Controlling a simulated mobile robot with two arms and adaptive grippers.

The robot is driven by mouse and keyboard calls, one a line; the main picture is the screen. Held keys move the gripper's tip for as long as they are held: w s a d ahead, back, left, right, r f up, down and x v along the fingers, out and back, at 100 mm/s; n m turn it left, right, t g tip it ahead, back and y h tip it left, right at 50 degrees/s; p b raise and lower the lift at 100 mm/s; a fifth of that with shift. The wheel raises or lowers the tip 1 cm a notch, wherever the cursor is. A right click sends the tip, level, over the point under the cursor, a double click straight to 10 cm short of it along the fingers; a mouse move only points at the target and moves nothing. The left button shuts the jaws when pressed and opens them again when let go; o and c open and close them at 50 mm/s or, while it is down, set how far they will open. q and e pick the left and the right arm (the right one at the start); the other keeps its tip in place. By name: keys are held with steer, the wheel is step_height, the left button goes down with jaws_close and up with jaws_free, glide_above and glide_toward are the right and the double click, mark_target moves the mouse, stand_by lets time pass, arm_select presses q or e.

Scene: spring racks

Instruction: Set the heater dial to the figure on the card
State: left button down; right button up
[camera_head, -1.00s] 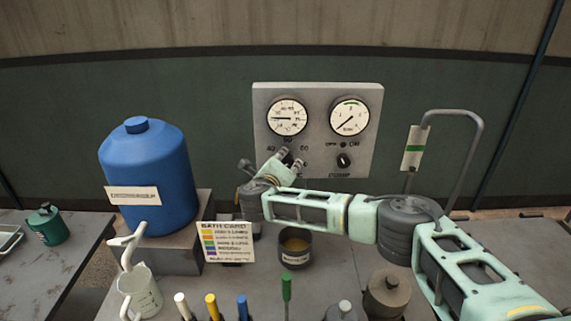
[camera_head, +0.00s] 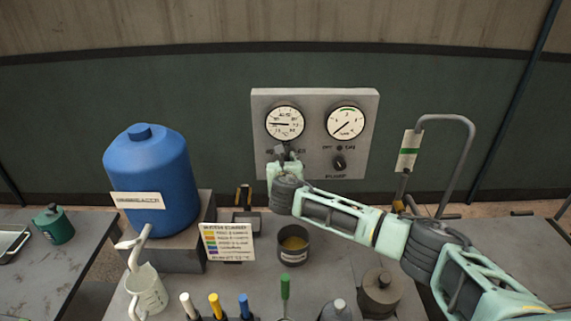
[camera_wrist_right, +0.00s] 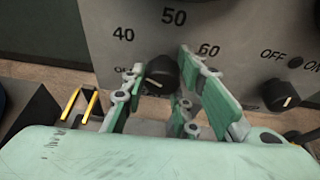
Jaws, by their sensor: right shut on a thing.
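The grey control panel (camera_head: 315,105) stands at the back, with the heater dial low on its left side, hidden by my gripper in the head view. In the right wrist view the dial is a black knob (camera_wrist_right: 162,74) with the figures 40, 50 and 60 around it. Its exact setting is hard to read. My right gripper (camera_head: 284,156) is at the panel, its fingers on both sides of the knob and shut on it. The bath card (camera_head: 229,241) stands on the bench with coloured rows; its small print is too blurred to read. My left gripper is out of view.
Two gauges (camera_head: 285,123) sit above the dial. A pump switch (camera_head: 339,163) is to its right. A blue drum (camera_head: 150,170), a white jug (camera_head: 147,290), a tin (camera_head: 293,246) and several coloured-handled tools stand on the bench. A bent pipe (camera_head: 465,160) rises at right.

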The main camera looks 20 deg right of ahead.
steer(key=m+t+y+b, duration=0.1)
steer(key=m+t+b, duration=0.1)
steer(key=m+b, duration=0.4)
steer(key=d+m+t+y+b, duration=0.1)
steer(key=m+t+y+b, duration=0.1)
steer(key=m+b, duration=0.3)
steer(key=m+t+y+b, duration=0.1)
steer(key=m+t+b, duration=0.1)
steer(key=m+b, duration=0.4)
steer(key=shift+s+d+r+m+y+b, duration=0.2)
steer(key=shift+m+y+b, duration=0.15)
steer(key=shift+m, duration=0.25)
stand_by(0.4)
steer(key=o, duration=0.9)
steer(key=shift+o, duration=0.4)
steer(key=shift+f, duration=0.3)
